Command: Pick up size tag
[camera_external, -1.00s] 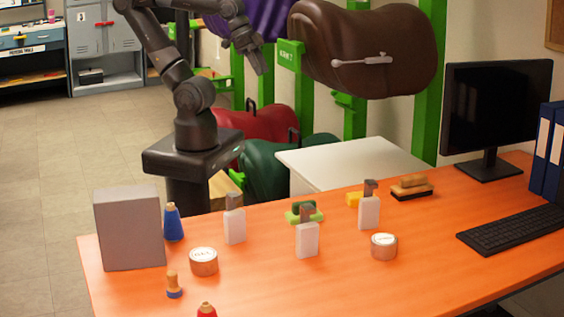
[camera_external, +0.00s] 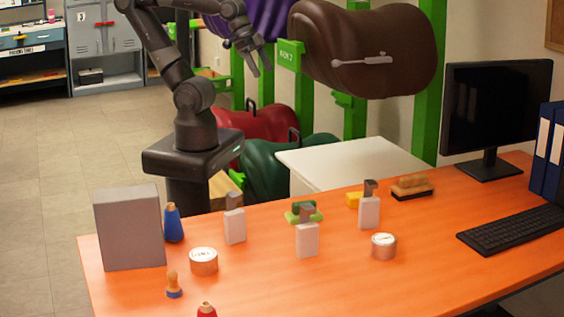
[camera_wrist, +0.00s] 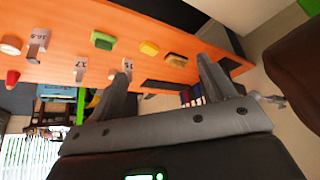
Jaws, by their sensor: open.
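Three white size tags with grey-brown clip tops stand on the orange table: a left one (camera_external: 235,226), a middle one (camera_external: 307,239) and a right one (camera_external: 369,211). In the wrist view, tags with dark numbers show at the left (camera_wrist: 38,38), the middle (camera_wrist: 81,68) and the right (camera_wrist: 127,64); the numbers are too small to read surely. My gripper (camera_external: 257,62) is open and empty, high up behind the table and well apart from the tags. In the wrist view, its two fingers (camera_wrist: 164,70) are spread, with the table beyond them.
The orange table (camera_external: 440,285) also bears a grey box (camera_external: 130,228), a blue bottle (camera_external: 173,223), two round tins (camera_external: 204,262) (camera_external: 384,247), a green brush (camera_external: 304,212), a brown brush (camera_external: 411,188), a monitor (camera_external: 497,105) and a keyboard (camera_external: 515,227). A brown saddle (camera_external: 365,50) hangs near my gripper.

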